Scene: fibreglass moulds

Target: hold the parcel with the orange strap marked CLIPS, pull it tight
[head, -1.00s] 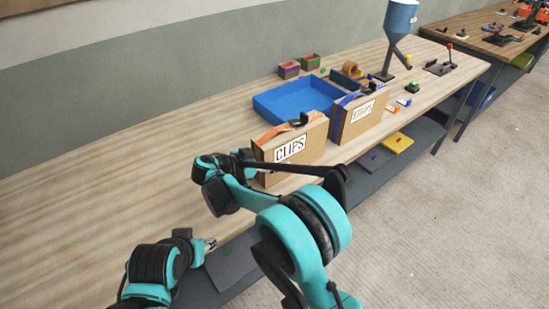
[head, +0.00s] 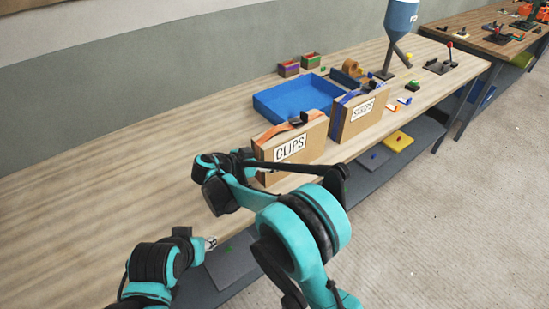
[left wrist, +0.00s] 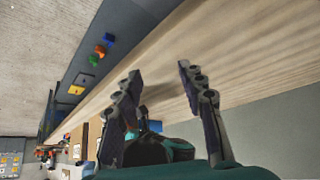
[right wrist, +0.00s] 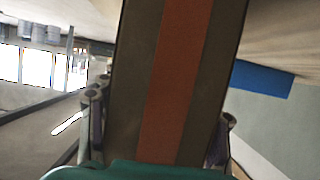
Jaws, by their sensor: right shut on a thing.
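The parcel marked CLIPS (head: 291,151) is a brown upright box on the near edge of the bench. Its orange strap (head: 285,129) runs over the top, with a dark buckle there. My right gripper (head: 246,162) is at the parcel's left end. In the right wrist view the parcel (right wrist: 135,70) and orange strap (right wrist: 178,80) fill the space between the fingers (right wrist: 160,110), which are shut on it. My left gripper (head: 211,243) is off the bench's front edge, left of and below the parcel. Its fingers (left wrist: 160,75) are apart and empty in the left wrist view.
A second parcel (head: 360,118) with a blue strap stands right of the first. A blue tray (head: 265,107) lies behind them. Small bins (head: 289,69) and a hopper (head: 399,18) stand farther back. The bench's left part is clear. A shelf runs below.

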